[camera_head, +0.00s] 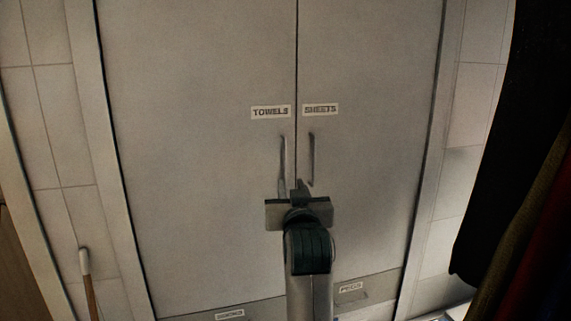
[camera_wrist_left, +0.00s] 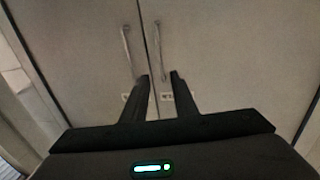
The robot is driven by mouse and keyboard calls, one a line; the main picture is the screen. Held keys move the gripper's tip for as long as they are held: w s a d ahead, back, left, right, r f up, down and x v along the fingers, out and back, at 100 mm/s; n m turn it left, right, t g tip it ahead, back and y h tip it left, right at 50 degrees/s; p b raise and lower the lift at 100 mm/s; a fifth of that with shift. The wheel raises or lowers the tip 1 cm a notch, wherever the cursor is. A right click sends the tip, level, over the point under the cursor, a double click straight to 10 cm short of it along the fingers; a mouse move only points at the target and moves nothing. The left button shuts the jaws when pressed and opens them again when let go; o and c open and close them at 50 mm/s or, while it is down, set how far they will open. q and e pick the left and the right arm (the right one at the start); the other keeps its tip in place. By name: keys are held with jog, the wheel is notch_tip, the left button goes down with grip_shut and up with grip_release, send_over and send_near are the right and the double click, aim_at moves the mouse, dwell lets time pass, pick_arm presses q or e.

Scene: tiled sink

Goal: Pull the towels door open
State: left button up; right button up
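The towels door (camera_head: 200,170) is the left, pale cabinet door and stands shut, with a TOWELS label (camera_head: 271,112). Its slim vertical handle (camera_head: 283,160) is near the middle seam. My left gripper (camera_head: 299,187) is in front of the doors, at the lower ends of the handles, and hides part of that area. The left wrist view appears upside down, so the towels handle (camera_wrist_left: 159,45) is the right one there. My left gripper (camera_wrist_left: 160,76) is open, its gap roughly lined up with that handle; I cannot tell if they touch. My right gripper is not in view.
The sheets door (camera_head: 370,170), also shut, has its own handle (camera_head: 311,158) close by on the right. Labelled drawer fronts (camera_head: 375,287) lie below. A wooden-handled tool (camera_head: 87,275) stands at the left wall. Dark hanging cloth (camera_head: 500,150) fills the right side.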

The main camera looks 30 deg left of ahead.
aim_at(285, 163)
pick_arm(q)
jog(key=p+x, duration=0.6)
jog(key=x, duration=0.9)
jog(key=shift+s+r, duration=0.1)
jog(key=shift+s, duration=0.05)
jog(key=shift+w+a+p, duration=0.3)
jog(key=shift+w+a, duration=0.1)
jog(key=shift+w, duration=0.05)
grip_shut()
dwell(0.6)
